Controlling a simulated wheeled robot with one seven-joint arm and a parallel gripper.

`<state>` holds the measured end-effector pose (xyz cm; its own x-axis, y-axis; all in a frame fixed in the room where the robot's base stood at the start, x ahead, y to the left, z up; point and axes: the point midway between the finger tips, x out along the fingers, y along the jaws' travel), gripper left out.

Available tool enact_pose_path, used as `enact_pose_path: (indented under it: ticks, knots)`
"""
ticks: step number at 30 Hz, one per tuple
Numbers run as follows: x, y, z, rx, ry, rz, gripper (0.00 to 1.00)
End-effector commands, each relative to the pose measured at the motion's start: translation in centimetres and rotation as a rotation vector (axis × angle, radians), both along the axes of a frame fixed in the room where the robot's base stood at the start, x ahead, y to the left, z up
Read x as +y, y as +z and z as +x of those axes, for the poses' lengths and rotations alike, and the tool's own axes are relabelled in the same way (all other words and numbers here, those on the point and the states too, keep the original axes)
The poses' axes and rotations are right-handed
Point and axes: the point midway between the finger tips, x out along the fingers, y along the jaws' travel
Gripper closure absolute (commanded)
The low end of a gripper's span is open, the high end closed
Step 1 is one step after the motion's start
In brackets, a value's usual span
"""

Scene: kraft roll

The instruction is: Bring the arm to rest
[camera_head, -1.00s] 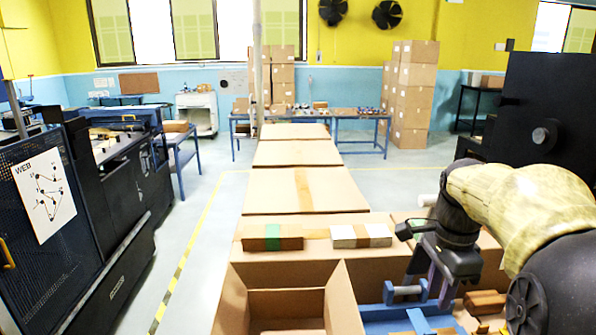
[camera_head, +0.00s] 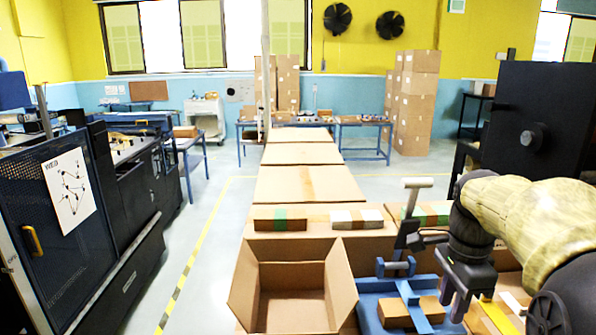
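My arm (camera_head: 530,215), in a mottled beige cover, reaches in from the right edge. My gripper (camera_head: 454,300) points down at the lower right, just right of a blue fixture (camera_head: 372,305). Its two fingers look apart, with nothing seen between them. The fixture holds a brown block (camera_head: 397,312) under a blue strip. A dark upright lever with a pale crossbar (camera_head: 418,183) stands behind the fixture, left of my wrist and close to it in the picture.
An open carton (camera_head: 292,300) stands left of the fixture. Behind it, banded bundles (camera_head: 280,219) lie on a row of cardboard boxes (camera_head: 305,185). Wooden pieces lie right of my gripper. A dark machine (camera_head: 75,235) stands left; the floor (camera_head: 215,240) between is clear.

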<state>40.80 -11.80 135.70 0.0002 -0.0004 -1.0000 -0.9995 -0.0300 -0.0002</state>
Motion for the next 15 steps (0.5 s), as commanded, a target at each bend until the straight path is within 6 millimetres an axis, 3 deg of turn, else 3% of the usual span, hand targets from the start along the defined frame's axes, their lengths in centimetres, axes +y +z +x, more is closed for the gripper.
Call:
enact_pose_path:
  ticks: [4,15]
  knots:
    - [0.3,-0.2,0.1,0.0,0.014,0.0,0.72]
    - [2.6,-3.7,0.2,-0.034,0.276,-0.015,0.72]
